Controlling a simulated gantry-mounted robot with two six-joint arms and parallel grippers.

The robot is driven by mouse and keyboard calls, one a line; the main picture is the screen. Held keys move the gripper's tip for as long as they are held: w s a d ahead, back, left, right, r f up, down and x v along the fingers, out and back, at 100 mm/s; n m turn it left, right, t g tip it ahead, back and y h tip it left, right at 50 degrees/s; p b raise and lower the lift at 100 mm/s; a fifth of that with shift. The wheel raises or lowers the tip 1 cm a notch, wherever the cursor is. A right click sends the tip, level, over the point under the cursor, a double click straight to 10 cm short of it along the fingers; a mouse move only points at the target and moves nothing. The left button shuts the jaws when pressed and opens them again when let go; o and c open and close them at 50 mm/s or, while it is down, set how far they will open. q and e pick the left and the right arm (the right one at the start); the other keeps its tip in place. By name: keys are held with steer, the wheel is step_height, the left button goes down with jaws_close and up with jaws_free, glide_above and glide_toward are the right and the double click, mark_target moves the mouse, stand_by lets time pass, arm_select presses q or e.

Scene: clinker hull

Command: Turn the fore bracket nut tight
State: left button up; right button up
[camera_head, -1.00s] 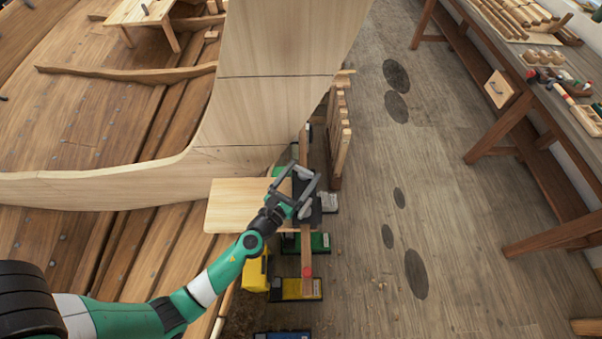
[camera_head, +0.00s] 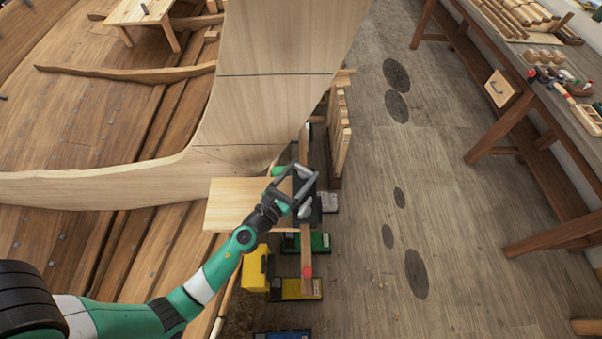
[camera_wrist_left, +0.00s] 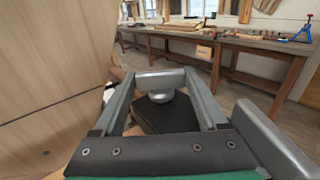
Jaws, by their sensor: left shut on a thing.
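My left gripper (camera_head: 304,183) reaches in from the left beside the tall pale wooden stem. It is shut on a grey metal nut, a rounded bar with a round base (camera_wrist_left: 162,96), between the fingertips in the left wrist view. The nut sits over a black bracket block (camera_wrist_left: 168,118), which also shows beside the gripper in the head view (camera_head: 314,210). I cannot tell from the frames whether this is the fore nut. Its thread is hidden. My right gripper is not in view.
A pale board (camera_head: 229,203) lies under my left wrist. A wooden post with a red end (camera_head: 307,271) runs below the bracket, near yellow and green blocks. The stem (camera_head: 262,110) rises close by. Open floor (camera_head: 450,250) lies to the right, before a workbench (camera_head: 555,108).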

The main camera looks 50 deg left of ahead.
arm_select(q)
steer(key=m+h+b, duration=0.1)
steer(key=h, duration=0.1)
steer(key=m+h, duration=0.2)
steer(key=a+m+h+b, duration=0.1)
steer(key=h, duration=0.1)
steer(key=shift+f+t+h+b, duration=0.1)
steer(key=shift+t+h+b, duration=0.2)
steer(key=shift+t+h, duration=0.1)
steer(key=m+h+b, duration=0.2)
steer(key=m+h, duration=0.1)
steer(key=shift+a+g+h, duration=0.1)
steer(key=shift+g+h, duration=0.2)
steer(key=shift+g, duration=0.1)
steer(key=shift+m+g+h+b, duration=0.3)
steer(key=shift+m+h+b, duration=0.3)
steer(key=shift+h, duration=0.3)
steer(key=o, duration=1.1)
